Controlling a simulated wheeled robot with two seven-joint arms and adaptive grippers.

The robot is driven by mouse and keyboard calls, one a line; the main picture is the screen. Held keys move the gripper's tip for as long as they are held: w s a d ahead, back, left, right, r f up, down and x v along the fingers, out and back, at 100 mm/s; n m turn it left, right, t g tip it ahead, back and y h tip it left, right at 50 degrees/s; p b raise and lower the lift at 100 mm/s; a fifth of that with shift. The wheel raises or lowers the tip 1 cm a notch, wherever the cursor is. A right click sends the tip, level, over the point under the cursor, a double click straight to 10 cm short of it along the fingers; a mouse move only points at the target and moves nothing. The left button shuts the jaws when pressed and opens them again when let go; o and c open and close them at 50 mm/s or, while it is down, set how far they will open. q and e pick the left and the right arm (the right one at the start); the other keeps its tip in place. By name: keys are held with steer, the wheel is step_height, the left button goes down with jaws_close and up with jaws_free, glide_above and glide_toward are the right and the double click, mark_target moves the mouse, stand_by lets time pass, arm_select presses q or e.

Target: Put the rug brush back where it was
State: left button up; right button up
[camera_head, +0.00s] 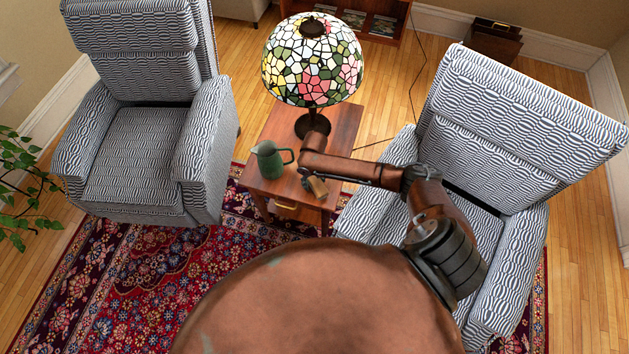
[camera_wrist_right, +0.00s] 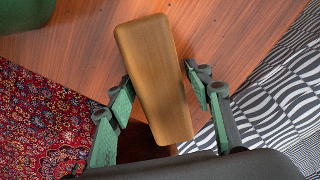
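The rug brush (camera_head: 318,187), with a plain tan wooden back, is at the front right corner of the small wooden side table (camera_head: 340,132). In the right wrist view the brush (camera_wrist_right: 154,75) lies slantwise between my right gripper's fingers (camera_wrist_right: 158,75), its near end reaching past the table edge. The fingers are spread on either side of it, the left tip close to its side, with a narrow gap seeming to show at the right. I cannot tell whether the brush rests fully on the table. My left gripper is not in view.
A green pitcher (camera_head: 269,160) stands on the table left of the brush. A stained-glass lamp (camera_head: 313,62) stands behind it. Striped armchairs flank the table, one left (camera_head: 140,150) and one right (camera_head: 505,125). A patterned red rug (camera_head: 140,280) covers the floor in front.

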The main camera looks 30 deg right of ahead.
mark_target(314, 179)
steer(key=shift+o, duration=0.3)
steer(key=shift+r, duration=0.1)
step_height(314, 179, up, 12)
steer(key=p, duration=0.2)
stand_by(0.6)
